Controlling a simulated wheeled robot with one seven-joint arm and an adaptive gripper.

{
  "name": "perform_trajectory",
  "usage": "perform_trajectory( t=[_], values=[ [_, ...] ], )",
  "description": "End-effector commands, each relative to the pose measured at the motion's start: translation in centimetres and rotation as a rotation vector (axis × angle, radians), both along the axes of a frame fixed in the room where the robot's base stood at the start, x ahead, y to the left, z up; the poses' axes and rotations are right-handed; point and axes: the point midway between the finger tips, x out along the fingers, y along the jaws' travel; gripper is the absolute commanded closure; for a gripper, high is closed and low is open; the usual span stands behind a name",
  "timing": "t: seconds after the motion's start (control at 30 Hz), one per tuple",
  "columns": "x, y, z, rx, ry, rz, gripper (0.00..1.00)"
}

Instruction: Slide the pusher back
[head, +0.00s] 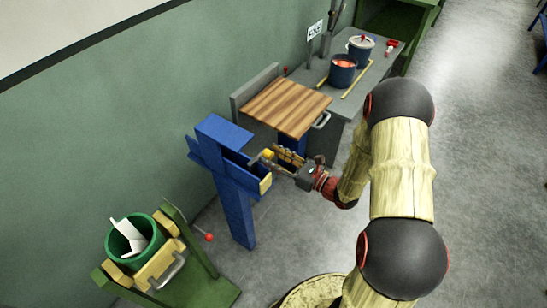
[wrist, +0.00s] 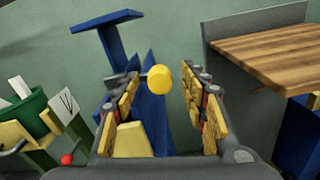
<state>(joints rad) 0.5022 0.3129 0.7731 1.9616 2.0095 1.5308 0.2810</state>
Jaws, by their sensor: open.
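A blue stand (head: 236,205) with a blue trough on top is left of my gripper in the head view. A yellow round knob (head: 267,154), apparently the pusher's handle, sits at the trough on a short dark bar. My gripper (head: 279,161) is open and reaches toward the knob from the right. In the wrist view the knob (wrist: 159,79) appears between the spread fingers of my gripper (wrist: 160,88), with a gap on both sides. A pale yellow block (head: 265,183) is at the trough's near end. The rest of the pusher is hard to make out.
A wooden-topped table (head: 285,106) with a metal handle stands just behind the gripper. A green bucket (head: 134,238) sits in a green stand at lower left, near a red-knobbed lever (head: 209,237). A grey bench (head: 352,105) holds blue pots. Floor at right is clear.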

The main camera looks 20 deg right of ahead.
Motion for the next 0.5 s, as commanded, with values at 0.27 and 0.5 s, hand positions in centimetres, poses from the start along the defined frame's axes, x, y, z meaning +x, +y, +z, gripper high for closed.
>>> perform_trajectory(
  t=[0.27, 0.5],
  values=[
    [-0.01, -0.01, 0.02, 0.0, 0.0, 0.0, 0.63],
    [-0.02, -0.02, 0.01, 0.0, 0.0, 0.0, 0.77]
  ],
)
